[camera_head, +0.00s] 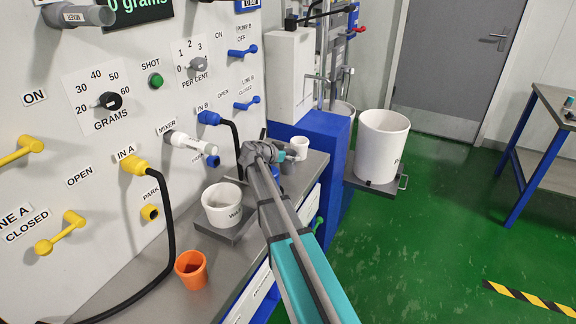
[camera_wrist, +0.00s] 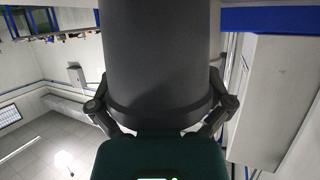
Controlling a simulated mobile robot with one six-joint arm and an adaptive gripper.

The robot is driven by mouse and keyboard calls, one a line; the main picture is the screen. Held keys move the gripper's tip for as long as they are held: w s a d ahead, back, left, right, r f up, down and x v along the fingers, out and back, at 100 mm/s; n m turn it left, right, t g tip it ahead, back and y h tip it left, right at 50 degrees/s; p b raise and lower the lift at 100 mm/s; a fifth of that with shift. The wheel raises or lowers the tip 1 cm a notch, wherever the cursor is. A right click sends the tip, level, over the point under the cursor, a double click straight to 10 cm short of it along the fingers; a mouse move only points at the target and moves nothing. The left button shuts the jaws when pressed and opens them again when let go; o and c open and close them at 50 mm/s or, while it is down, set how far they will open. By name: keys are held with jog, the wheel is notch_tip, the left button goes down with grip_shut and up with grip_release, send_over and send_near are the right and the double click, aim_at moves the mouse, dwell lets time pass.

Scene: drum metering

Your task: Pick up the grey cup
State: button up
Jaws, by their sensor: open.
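The grey cup (camera_wrist: 160,55) is a large dark grey round body that fills the upper middle of the wrist view. My gripper (camera_wrist: 160,88) is open, with one finger on each side of the cup. I cannot tell whether the fingers touch it. In the head view, my arm reaches over the bench beside the panel, and its far end lies near a small white cup (camera_head: 301,146). The grey cup is not clearly visible there; my arm covers part of that area.
An orange cup (camera_head: 191,272) and a white labelled tub (camera_head: 222,206) on a grey plate stand on the bench (camera_head: 150,280). Black hoses hang from the panel with yellow and blue handles. A large white bin (camera_head: 383,150) stands beyond. Green floor is open at right.

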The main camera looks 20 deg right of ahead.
dwell(0.4)
jog(key=c, duration=0.8)
jog(key=shift+r, duration=0.25)
notch_tip(320, 180, up, 10)
jog(key=p, duration=1)
jog(key=shift+f, duration=0.2)
